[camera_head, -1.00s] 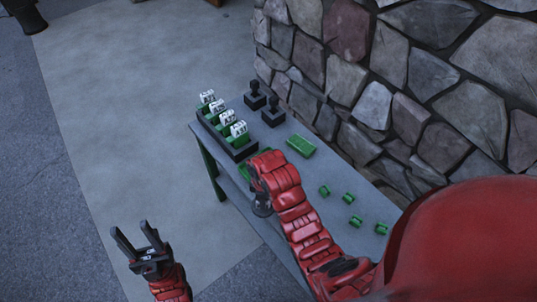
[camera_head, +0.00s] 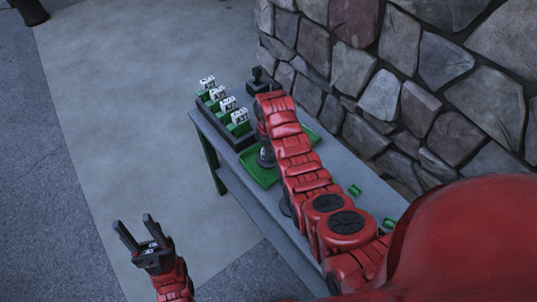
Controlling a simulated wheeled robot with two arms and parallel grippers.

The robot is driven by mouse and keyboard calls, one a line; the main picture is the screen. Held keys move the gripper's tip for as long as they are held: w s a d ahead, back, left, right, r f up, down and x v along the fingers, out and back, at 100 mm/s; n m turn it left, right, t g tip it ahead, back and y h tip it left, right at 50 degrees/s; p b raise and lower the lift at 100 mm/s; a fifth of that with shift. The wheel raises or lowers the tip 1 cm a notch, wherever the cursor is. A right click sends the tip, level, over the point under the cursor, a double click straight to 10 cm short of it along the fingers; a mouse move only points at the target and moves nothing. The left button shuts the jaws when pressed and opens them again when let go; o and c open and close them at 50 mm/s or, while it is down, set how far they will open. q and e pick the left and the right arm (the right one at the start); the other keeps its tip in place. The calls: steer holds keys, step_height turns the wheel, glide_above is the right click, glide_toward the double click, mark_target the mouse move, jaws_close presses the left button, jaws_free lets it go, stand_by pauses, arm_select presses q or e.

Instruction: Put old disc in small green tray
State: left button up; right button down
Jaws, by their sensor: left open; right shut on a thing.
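My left gripper (camera_head: 138,235) is open and empty, low at the left over the floor and apart from the table. I cannot tell whether this is the small tray.
A dark rack (camera_head: 236,139) with several green holders and white labelled pieces stands at the table's far left. Small green pieces (camera_head: 354,190) lie right of my arm. A stone wall (camera_head: 430,90) borders the grey table (camera_head: 228,170).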

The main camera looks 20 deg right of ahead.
steer(key=shift+w+d+f, duration=0.1)
steer(key=shift+w+d, duration=0.1)
steer(key=shift+w, duration=0.4)
steer(key=shift+s+f+p, duration=0.15)
steer(key=shift+f+p, duration=0.2)
steer(key=shift+f, duration=0.6)
steer(key=shift+f+b, duration=0.4)
steer(key=shift+f, duration=0.45)
steer(key=shift+f, duration=0.2)
steer(key=c, duration=0.5)
jaws_free()
steer(key=shift+r, duration=0.1)
